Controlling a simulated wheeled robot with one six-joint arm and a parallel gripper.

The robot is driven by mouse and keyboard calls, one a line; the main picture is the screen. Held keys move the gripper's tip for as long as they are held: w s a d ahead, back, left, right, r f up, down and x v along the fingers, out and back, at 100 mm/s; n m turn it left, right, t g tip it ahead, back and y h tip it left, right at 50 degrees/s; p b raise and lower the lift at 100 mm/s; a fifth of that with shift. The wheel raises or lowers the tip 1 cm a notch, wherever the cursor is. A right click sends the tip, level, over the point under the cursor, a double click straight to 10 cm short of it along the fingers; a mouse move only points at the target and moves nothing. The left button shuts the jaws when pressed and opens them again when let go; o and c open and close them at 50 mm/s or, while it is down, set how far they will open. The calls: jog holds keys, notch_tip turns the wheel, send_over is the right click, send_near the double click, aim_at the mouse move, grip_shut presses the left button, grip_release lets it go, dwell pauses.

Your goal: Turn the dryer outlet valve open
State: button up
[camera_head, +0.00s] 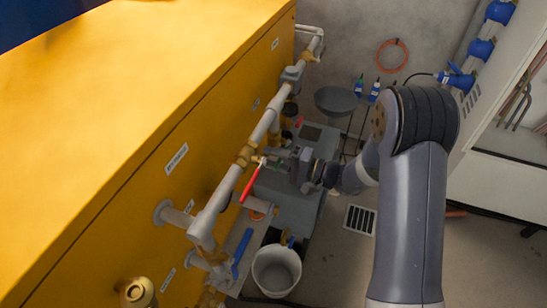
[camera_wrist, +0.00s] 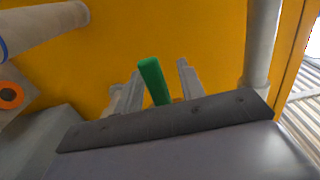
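In the wrist view a green lever handle (camera_wrist: 153,80) stands between the two grey fingers of my gripper (camera_wrist: 160,88). Gaps show between the handle and the fingers, so my gripper looks open around it. In the head view my gripper (camera_head: 284,160) is beside the pipework at the yellow cabinet; the green handle is small and hard to make out there. A red lever handle (camera_head: 251,184) hangs from the pipe valve just left of my gripper. I cannot read which valve label says dryer outlet.
A grey pipe (camera_head: 265,127) runs along the yellow cabinet (camera_head: 130,90). Below are a grey machine (camera_head: 292,208), a white bucket (camera_head: 276,270) and a blue lever (camera_head: 242,250). A white pipe (camera_wrist: 45,22) is at upper left in the wrist view. A floor grate (camera_head: 360,220) lies on open floor.

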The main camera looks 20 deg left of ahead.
jog(key=shift+c, duration=0.3)
grip_shut()
jog(key=shift+d+f+b, duration=0.15)
jog(key=shift+f+b, duration=0.05)
jog(key=shift+b, duration=0.25)
